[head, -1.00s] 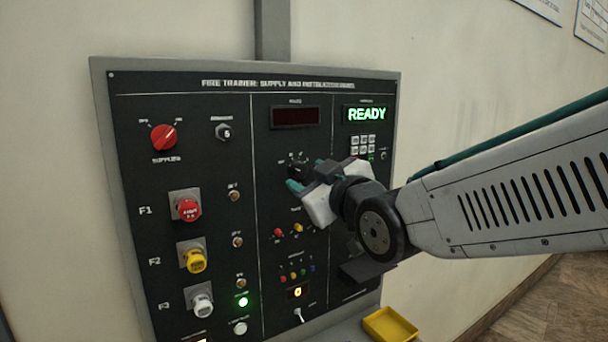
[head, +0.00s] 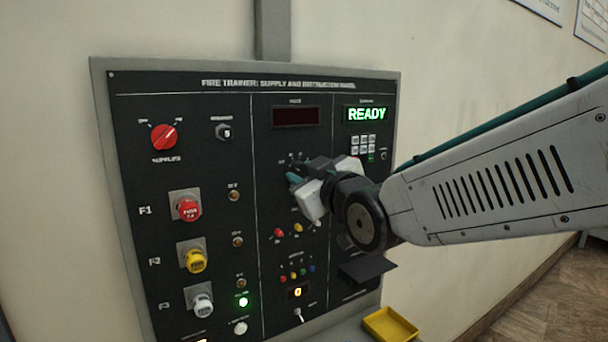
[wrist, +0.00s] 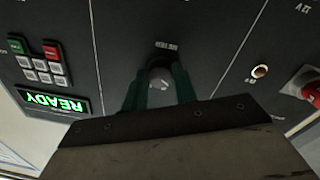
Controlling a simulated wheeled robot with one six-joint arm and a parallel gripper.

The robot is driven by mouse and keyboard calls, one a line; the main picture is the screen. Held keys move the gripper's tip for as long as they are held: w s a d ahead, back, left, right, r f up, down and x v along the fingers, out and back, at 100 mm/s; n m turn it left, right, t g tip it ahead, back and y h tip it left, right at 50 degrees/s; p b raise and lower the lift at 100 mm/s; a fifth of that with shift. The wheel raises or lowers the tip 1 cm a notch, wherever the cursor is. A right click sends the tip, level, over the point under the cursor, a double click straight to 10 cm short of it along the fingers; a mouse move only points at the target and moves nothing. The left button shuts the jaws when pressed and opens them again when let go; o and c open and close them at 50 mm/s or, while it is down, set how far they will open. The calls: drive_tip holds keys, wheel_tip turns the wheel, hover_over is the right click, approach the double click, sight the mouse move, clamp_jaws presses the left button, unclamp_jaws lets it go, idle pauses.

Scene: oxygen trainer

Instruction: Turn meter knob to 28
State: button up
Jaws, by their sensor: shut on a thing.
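The meter knob (wrist: 159,77) shows as a small round grey end between my green fingers in the wrist view. My gripper (wrist: 160,92) is shut on it, one finger on each side. In the head view my gripper (head: 297,178) is at the panel's middle column, and its fingers and body hide most of the knob. The meter's display (head: 296,116) above is dark, with no number to read. The knob's pointer direction cannot be made out.
The black panel (head: 205,115) carries a green READY display (head: 366,114), a keypad (head: 362,145), a red supply knob (head: 164,137) and several coloured buttons. A yellow tray (head: 391,338) lies below at the right.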

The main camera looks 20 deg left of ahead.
drive_tip(key=m, duration=0.4)
drive_tip(key=shift+r+m, duration=0.1)
drive_tip(key=shift+m, duration=1.6)
drive_tip(key=o, duration=1)
drive_tip(key=shift+s+d, duration=0.1)
drive_tip(key=v, duration=0.7)
drive_tip(key=shift+s+d+r, duration=0.1)
drive_tip(key=shift+s+d, duration=0.05)
drive_tip(key=shift+d, duration=0.1)
